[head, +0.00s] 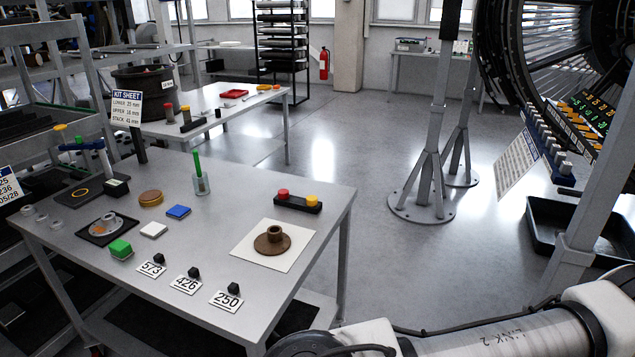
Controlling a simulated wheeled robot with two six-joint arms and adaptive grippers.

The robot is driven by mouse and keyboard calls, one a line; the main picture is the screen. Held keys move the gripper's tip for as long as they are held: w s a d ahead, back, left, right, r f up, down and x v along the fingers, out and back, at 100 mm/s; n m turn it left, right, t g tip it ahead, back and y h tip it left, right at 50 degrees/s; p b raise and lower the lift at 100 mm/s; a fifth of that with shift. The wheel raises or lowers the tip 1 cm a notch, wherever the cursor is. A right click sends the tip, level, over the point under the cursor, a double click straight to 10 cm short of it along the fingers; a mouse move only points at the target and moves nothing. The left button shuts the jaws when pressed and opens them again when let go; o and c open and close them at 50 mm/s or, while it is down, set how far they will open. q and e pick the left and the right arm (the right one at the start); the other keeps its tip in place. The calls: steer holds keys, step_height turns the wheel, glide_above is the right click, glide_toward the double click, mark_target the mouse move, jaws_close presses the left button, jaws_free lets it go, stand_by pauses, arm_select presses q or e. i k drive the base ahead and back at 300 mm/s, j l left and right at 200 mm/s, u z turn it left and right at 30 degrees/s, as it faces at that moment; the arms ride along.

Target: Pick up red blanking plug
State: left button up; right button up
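A small red plug (283,193) stands in the left end of a black holder block (298,204) near the right back edge of the near table. A yellow plug (311,200) stands in the right end of the same block. My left gripper is out of view.
The near grey table (212,238) also holds a brown flanged part (272,240) on a white sheet, a green block (120,249), a blue block (178,212), a green-handled tool in a cup (201,180) and number cards (226,301).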

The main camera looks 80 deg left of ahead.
mark_target(283, 193)
steer(key=i+u, duration=0.2)
steer(key=u, duration=0.25)
steer(key=i+u, duration=0.2)
steer(key=u, duration=0.3)
steer(key=i+u, duration=0.2)
steer(key=u, duration=0.25)
steer(key=i+l+u, duration=0.2)
steer(key=u, duration=0.25)
